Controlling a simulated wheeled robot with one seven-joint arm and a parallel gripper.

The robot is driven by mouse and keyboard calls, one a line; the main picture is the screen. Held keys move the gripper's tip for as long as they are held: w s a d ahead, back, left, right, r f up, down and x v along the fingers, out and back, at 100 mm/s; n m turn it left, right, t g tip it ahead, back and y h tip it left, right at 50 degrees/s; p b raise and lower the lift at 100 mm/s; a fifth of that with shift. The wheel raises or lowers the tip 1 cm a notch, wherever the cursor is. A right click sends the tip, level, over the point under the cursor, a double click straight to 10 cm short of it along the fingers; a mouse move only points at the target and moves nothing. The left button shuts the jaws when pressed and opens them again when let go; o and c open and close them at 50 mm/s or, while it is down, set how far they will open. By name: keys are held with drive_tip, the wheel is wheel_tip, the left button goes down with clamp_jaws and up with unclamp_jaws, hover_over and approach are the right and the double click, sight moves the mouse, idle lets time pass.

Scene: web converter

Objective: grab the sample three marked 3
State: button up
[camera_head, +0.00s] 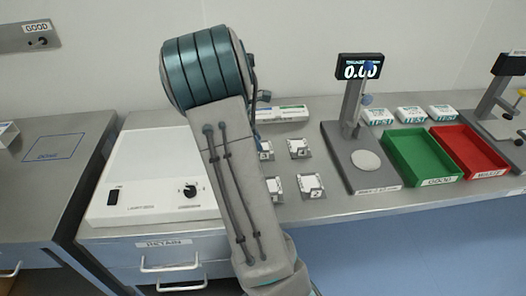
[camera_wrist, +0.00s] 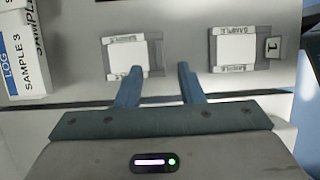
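Several small square sample holders lie on the bench in the head view. The one at the back left (camera_head: 264,147), partly behind my arm, has a mark that looks like 3 but is hard to read. Others are the back right holder (camera_head: 298,147), the front left one (camera_head: 274,187), partly hidden, and one marked 2 (camera_head: 310,186). In the wrist view my gripper (camera_wrist: 157,70) is open and empty. A holder (camera_wrist: 130,53) lies just beyond its left finger, its number not visible. A holder marked 1 (camera_wrist: 240,48) lies to the right. My arm hides the gripper in the head view.
A box labelled LOG SAMPLE 3 (camera_wrist: 22,65) stands at the wrist view's left. A white lightbox (camera_head: 150,175) lies left of the holders. A gauge stand (camera_head: 352,140), green tray (camera_head: 420,157) and red tray (camera_head: 470,152) stand to the right.

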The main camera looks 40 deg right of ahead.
drive_tip(key=shift+p+x, duration=0.55)
drive_tip(key=shift+x, duration=2.3)
drive_tip(key=shift+w, duration=0.1)
clamp_jaws()
